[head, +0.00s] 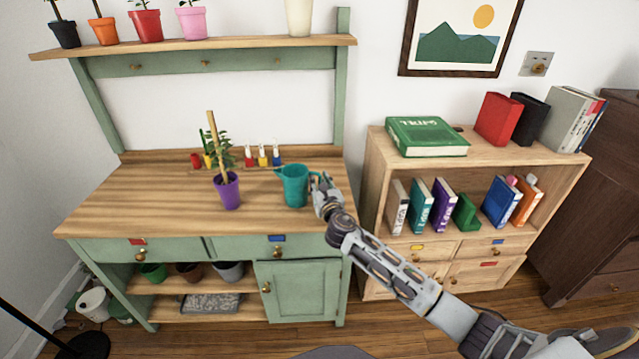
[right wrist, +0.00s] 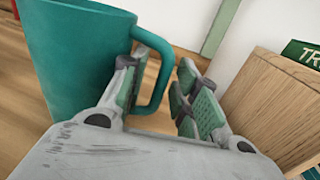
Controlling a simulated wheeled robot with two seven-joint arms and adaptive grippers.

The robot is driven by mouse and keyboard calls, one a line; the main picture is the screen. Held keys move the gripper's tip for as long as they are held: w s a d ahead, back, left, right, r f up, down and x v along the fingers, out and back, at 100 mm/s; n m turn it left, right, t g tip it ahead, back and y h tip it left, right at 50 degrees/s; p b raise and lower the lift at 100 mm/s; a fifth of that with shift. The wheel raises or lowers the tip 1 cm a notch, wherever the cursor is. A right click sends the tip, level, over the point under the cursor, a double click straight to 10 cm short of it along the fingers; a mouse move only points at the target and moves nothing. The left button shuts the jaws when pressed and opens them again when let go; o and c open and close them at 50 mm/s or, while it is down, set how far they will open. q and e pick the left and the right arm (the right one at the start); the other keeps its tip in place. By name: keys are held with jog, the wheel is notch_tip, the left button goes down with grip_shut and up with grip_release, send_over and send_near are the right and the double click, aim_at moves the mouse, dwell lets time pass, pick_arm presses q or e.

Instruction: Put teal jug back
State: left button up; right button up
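The teal jug (head: 294,188) stands upright on the wooden top of the green workbench (head: 130,205), near its right end. Its spout points left and its handle is on the right. My right gripper (head: 322,190) is at the handle side of the jug. In the right wrist view the jug (right wrist: 80,60) fills the upper left, and its handle (right wrist: 164,80) lies between the two spread fingers of my right gripper (right wrist: 160,95). The gripper is open, with a gap beside the handle. My left gripper is out of view.
A purple pot with a staked plant (head: 228,188) stands left of the jug. Small red, yellow and blue bottles (head: 262,158) stand behind. Potted plants and a cream vessel (head: 299,18) line the upper shelf. A wooden bookcase (head: 375,165) stands close on the right.

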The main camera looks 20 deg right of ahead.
jog(key=shift+s, duration=0.5)
jog(key=s, duration=0.4)
jog(key=shift+a+p, duration=0.2)
jog(key=shift+p, duration=0.15)
jog(key=s, duration=0.2)
jog(key=shift+s+a, duration=0.1)
jog(key=shift+s, duration=0.2)
jog(key=shift+s+a+p, duration=0.2)
jog(key=shift+s+p, duration=0.1)
jog(key=shift+s, duration=1.7)
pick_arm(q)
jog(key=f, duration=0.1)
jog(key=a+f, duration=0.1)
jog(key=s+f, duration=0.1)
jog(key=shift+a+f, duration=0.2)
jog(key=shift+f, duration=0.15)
pick_arm(e)
jog(key=shift+s, duration=0.15)
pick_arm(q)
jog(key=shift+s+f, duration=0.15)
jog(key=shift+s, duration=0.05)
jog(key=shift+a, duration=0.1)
